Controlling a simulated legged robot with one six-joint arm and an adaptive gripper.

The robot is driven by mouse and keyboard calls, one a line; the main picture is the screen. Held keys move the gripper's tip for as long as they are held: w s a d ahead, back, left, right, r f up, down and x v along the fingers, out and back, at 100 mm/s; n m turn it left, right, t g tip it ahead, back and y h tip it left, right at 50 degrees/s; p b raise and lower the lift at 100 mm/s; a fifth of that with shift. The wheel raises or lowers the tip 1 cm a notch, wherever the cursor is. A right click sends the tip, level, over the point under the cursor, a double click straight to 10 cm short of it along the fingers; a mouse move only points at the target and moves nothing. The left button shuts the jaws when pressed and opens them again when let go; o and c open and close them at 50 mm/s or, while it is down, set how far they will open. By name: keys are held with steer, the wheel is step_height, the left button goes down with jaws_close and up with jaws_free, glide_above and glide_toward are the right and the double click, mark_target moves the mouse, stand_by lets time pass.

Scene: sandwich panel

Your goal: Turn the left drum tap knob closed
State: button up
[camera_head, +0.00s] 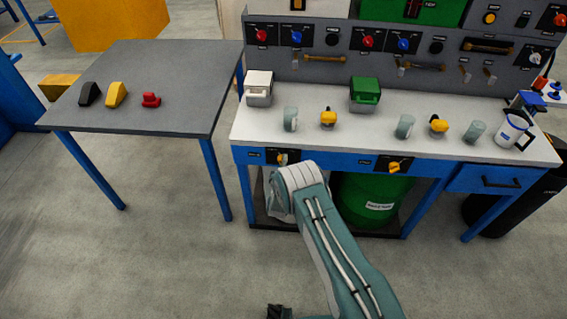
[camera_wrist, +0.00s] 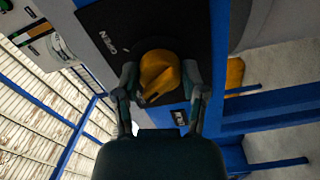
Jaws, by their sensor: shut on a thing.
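The left drum tap knob (camera_head: 282,158) is yellow and sits on a black plate on the blue front rail of the workbench. In the wrist view the knob (camera_wrist: 160,72) fills the space between the fingers of my gripper (camera_wrist: 160,78), one finger on each side, shut on it. The black plate (camera_wrist: 120,22) carries the word OPEN at the knob's upper left and a small label at its lower right, too small to read. The knob's narrow end points to the lower left there. In the head view my arm hides the gripper.
A second yellow knob (camera_head: 394,167) sits further right on the rail. A green drum (camera_head: 372,200) stands under the bench. A grey table (camera_head: 165,60) stands at left, with open floor before it. Cups and boxes stand on the white benchtop (camera_head: 300,92).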

steer(key=shift+a+n, duration=0.25)
steer(key=shift+n, duration=1.15)
steer(key=shift+s+f, duration=0.1)
steer(key=o, duration=1.1)
steer(key=shift+o, duration=0.2)
steer(key=shift+d, duration=0.1)
steer(key=shift+s, duration=0.2)
steer(key=s, duration=1.1)
steer(key=shift+s+a, duration=0.25)
steer(key=shift+a, duration=0.05)
